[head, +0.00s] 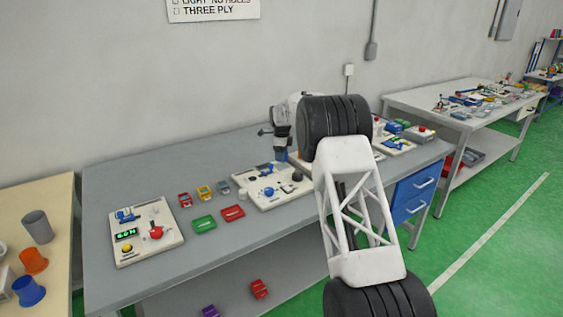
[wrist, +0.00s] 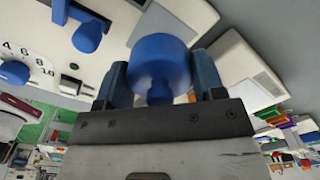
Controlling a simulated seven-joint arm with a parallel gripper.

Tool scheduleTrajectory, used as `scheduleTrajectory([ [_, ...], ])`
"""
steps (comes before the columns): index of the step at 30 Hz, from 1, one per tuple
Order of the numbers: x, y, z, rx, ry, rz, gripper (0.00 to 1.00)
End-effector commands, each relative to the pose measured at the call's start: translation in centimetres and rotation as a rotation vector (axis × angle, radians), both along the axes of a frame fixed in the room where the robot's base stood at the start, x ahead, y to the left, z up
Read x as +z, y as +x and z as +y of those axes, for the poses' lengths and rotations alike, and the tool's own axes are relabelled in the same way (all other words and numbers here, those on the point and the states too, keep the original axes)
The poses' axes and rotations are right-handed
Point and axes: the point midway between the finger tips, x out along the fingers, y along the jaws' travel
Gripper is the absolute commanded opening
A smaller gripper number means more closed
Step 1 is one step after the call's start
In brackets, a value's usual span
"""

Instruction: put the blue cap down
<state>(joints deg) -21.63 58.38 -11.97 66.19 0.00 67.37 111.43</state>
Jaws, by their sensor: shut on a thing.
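The blue cap (wrist: 160,62) is round and sits between the two fingers of my gripper (wrist: 161,80) in the wrist view. My gripper is shut on it. In the head view my gripper (head: 281,155) is above the back edge of a white board (head: 266,204) on the grey bench. There a small blue patch shows at its tip, and I cannot tell cap from fingers. The wrist view shows pale board surfaces beyond the cap; the gap between cap and board is unclear.
The white board carries blue knobs (head: 268,191) and a black dome (head: 297,176). Red (head: 233,213) and green (head: 204,223) boxes lie to its left. Another board (head: 146,247) with a green display stands further left. The grey bench front (head: 245,238) is clear.

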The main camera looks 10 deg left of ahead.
Motion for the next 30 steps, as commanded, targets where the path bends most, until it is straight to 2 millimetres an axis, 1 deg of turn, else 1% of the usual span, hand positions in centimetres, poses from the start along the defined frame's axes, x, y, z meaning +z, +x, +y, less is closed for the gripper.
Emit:
scheduleTrajectory([
  [6,-2.1,0.0,0.0,0.000,-0.001,0.002,0.40],
  [12,-3.3,0.0,0.0,0.000,0.000,0.001,0.40],
  [26,-3.7,0.0,0.0,0.000,0.000,0.000,0.40],
  [27,-3.7,0.0,0.0,0.000,0.000,0.000,0.64],
  [29,-3.7,0.0,0.0,0.000,0.000,0.000,0.73],
  [30,-3.7,0.0,0.0,0.000,0.000,0.000,0.79],
])
